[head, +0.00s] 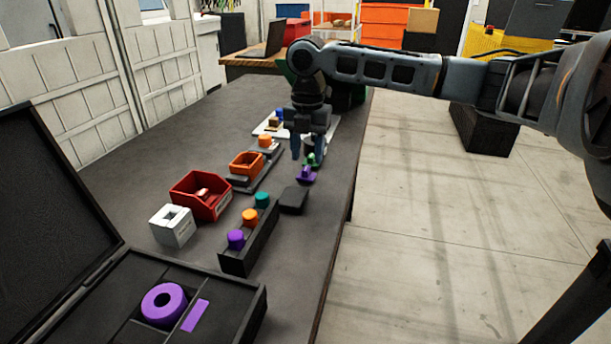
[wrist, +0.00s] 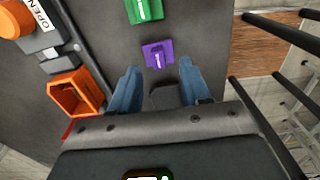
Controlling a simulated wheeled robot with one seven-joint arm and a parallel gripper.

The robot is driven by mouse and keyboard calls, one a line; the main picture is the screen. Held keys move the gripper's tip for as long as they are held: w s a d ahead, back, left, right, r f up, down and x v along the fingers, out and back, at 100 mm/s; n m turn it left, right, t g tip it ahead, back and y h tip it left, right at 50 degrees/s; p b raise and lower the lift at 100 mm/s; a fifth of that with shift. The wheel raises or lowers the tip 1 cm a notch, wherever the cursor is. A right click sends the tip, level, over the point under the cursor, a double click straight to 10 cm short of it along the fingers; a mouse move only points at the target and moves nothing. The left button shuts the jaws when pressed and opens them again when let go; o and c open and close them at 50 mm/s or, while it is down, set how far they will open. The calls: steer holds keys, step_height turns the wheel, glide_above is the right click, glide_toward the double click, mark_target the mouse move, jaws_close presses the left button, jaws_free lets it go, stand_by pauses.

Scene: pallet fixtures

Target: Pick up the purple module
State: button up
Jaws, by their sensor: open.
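The purple module (head: 306,174) lies on the dark table near its right edge, just in front of a green module (head: 313,159). In the wrist view the purple module (wrist: 158,55) is a small flat block with a pale mark, ahead of the fingertips and roughly midway between them. The green module (wrist: 145,10) lies beyond it at the top edge. My gripper (head: 308,150) points down above the table near the purple module. In the wrist view my gripper (wrist: 158,70) has its two blue fingers spread apart with nothing between them. The height gap is hard to judge.
A dark block (head: 293,200) and a black rack (head: 250,245) with purple, orange and teal pieces stand nearer. Left are an orange bin (head: 246,165), a red bin (head: 200,195) and a white block (head: 172,226). An open black case (head: 150,330) holds a purple ring.

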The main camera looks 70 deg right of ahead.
mark_target(306, 168)
steer(key=shift+w+f, duration=0.1)
steer(key=shift+f, duration=1.85)
steer(key=shift+c, duration=0.4)
jaws_close()
